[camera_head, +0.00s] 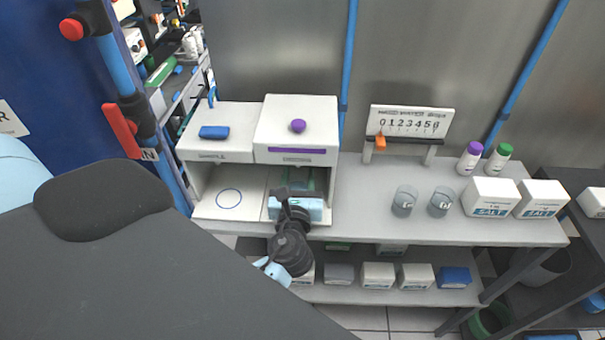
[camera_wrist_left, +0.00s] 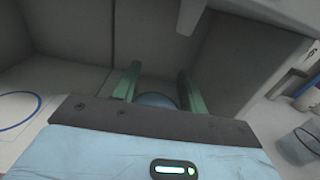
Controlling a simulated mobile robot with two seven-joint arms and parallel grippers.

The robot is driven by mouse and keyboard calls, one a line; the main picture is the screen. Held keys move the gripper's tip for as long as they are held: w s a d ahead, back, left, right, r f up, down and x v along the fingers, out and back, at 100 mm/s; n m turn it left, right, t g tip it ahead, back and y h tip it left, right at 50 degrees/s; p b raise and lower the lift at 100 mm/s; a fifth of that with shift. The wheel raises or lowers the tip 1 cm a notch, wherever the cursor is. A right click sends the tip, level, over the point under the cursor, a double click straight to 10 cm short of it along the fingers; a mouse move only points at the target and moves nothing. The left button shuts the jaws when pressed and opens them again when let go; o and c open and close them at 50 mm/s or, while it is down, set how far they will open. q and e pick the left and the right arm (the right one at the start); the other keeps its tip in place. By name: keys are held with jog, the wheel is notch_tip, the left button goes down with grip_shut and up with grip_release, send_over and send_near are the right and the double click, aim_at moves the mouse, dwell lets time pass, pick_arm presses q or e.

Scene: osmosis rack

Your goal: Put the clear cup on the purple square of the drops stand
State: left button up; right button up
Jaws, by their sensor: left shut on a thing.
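My left gripper (camera_head: 308,178) is inside the right-hand bay of the white stand, under the box with the purple strip (camera_head: 297,150). In the left wrist view, its green fingers (camera_wrist_left: 160,88) are shut on a clear bluish cup (camera_wrist_left: 157,100), of which only a rounded part shows. The gripper's palm hides the rest of the cup and the floor of the bay, so I cannot tell whether the cup touches it. No purple square shows. My right gripper is not in view.
Two other clear cups (camera_head: 404,201) (camera_head: 440,202) stand on the bench right of the bay. A number scale (camera_head: 411,122), two capped bottles (camera_head: 470,158) and salt boxes (camera_head: 491,197) are farther right. The left bay has a blue circle (camera_head: 229,199) and is empty.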

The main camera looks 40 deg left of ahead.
pick_arm(q)
jog(key=shift+f, duration=0.35)
jog(key=shift+r, duration=0.25)
jog(key=shift+d, duration=0.15)
jog(key=o, duration=1)
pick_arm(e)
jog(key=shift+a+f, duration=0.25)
